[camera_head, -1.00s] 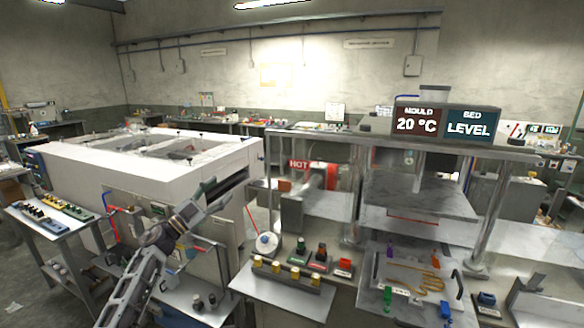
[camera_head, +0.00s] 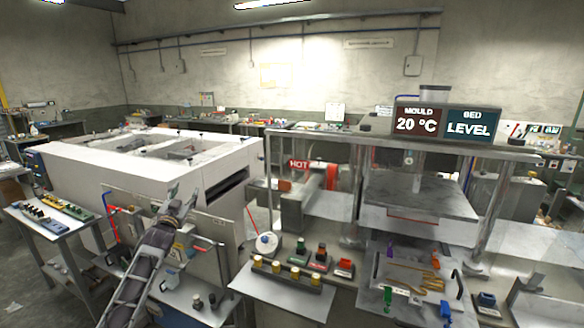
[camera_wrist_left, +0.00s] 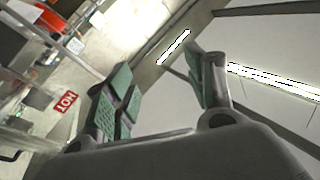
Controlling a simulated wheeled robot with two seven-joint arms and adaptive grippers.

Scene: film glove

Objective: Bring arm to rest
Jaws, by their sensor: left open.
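My left gripper (camera_head: 181,196) is raised in front of the white machine at the left, with its fingers pointing up. In the left wrist view its two green-padded fingers (camera_wrist_left: 165,85) stand apart with nothing between them, and the ceiling lights and wall show beyond. My left arm (camera_head: 140,270) comes up from the bottom left, over the low shelf. My right gripper is not in view.
A white machine (camera_head: 130,165) fills the left. A side table (camera_head: 55,240) holds small parts. A press (camera_head: 415,200) under "MOULD 20 °C" and "BED LEVEL" signs (camera_head: 443,121) stands right. A shelf of yellow-topped pieces (camera_head: 285,290) is near centre. The air above the white machine is free.

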